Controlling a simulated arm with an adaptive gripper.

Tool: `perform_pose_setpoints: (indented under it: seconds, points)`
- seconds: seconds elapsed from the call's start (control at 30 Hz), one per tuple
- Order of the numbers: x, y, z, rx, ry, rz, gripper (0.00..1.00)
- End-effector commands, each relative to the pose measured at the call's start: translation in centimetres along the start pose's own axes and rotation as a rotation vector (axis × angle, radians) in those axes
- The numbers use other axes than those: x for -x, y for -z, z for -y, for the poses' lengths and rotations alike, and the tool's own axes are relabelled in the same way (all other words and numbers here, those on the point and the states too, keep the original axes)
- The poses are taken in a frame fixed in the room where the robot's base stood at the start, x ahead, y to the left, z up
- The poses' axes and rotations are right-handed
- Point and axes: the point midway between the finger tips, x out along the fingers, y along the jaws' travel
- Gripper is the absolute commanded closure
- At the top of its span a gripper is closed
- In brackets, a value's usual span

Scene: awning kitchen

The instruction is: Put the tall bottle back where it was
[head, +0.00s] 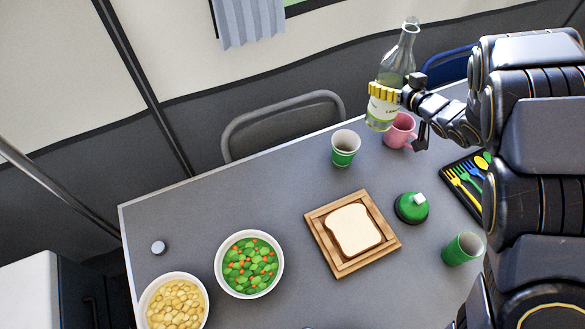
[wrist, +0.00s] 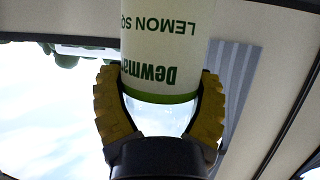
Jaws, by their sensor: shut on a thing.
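The tall bottle (head: 397,62) is clear glass with a pale label and a green band near its base. It is upright or slightly tilted at the back right of the table in the head view. My gripper (head: 384,92) is shut on it, with yellow fingers around the lower part. In the wrist view the bottle's label (wrist: 165,45) fills the space between the fingers, and its lettering appears upside down. Whether the bottle's base touches the table is hard to tell. The grey table (head: 200,220) lies below.
A pink mug (head: 400,133) is close beside the bottle's base. A green and white cup (head: 345,148) stands left of it. The left rear is mostly clear.

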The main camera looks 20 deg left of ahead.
Motion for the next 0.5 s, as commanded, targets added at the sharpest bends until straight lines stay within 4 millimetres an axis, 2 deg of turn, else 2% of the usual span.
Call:
perform_pose_setpoints:
  seconds: [0.27,0.5]
  points:
    - [0.8,2.2,0.1,0.001,0.003,0.0,0.65]
    - [0.2,2.7,3.0,0.038,0.091,0.001,0.65]
